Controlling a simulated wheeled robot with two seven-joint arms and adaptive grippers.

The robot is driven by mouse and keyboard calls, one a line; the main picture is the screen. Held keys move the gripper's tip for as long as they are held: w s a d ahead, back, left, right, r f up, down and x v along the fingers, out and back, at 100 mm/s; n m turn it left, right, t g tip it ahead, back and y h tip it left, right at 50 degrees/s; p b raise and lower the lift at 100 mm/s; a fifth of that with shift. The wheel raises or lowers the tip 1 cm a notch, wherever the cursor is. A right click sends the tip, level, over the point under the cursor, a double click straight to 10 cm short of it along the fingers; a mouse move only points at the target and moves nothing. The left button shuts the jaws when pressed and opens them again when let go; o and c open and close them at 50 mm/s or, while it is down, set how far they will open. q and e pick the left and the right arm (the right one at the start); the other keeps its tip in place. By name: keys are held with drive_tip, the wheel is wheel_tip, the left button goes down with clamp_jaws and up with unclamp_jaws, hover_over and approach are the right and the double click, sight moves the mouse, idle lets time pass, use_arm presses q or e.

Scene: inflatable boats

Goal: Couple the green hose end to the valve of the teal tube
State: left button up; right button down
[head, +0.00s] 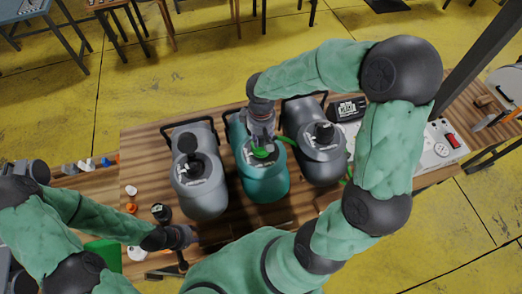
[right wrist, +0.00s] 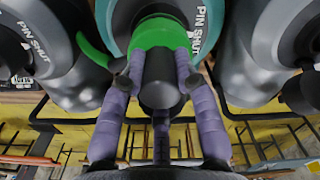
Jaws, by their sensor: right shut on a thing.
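The teal tube (head: 266,187) lies in the middle of the wooden table, between two grey tubes. The green hose end (head: 261,153) is over the valve area on its top; the valve itself is hidden beneath it. My right gripper (head: 262,140) is shut on the hose end from above. In the right wrist view the fingers (right wrist: 160,85) close around a dark cylinder below the green collar (right wrist: 160,34), against the teal tube (right wrist: 122,20). Whether the end is seated cannot be told. My left gripper (head: 184,238) is low at the table's front edge, its fingers unclear.
A grey tube (head: 200,195) lies on the left and another (head: 322,166) on the right, close beside the teal one. A dark round item (head: 160,212) and small caps (head: 131,191) stand at the left. A black gauge box (head: 346,108) and a white panel (head: 440,148) are at the right.

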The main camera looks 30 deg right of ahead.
use_arm(q)
drive_tip(key=shift+f+b, duration=0.75)
use_arm(e)
drive_tip(key=shift+f, duration=0.85)
drive_tip(key=shift+d, duration=0.1)
use_arm(q)
drive_tip(key=shift+s+d+f+b, duration=0.1)
drive_tip(key=shift+f+b, duration=0.55)
use_arm(e)
drive_tip(key=shift+f+m, duration=0.15)
drive_tip(key=shift+m, duration=0.65)
use_arm(q)
drive_tip(key=shift+f+b, duration=0.55)
drive_tip(key=shift+f, duration=0.05)
use_arm(e)
drive_tip(key=shift+d+m, duration=0.15)
drive_tip(key=shift+m, duration=1.05)
drive_tip(key=shift+a, duration=0.2)
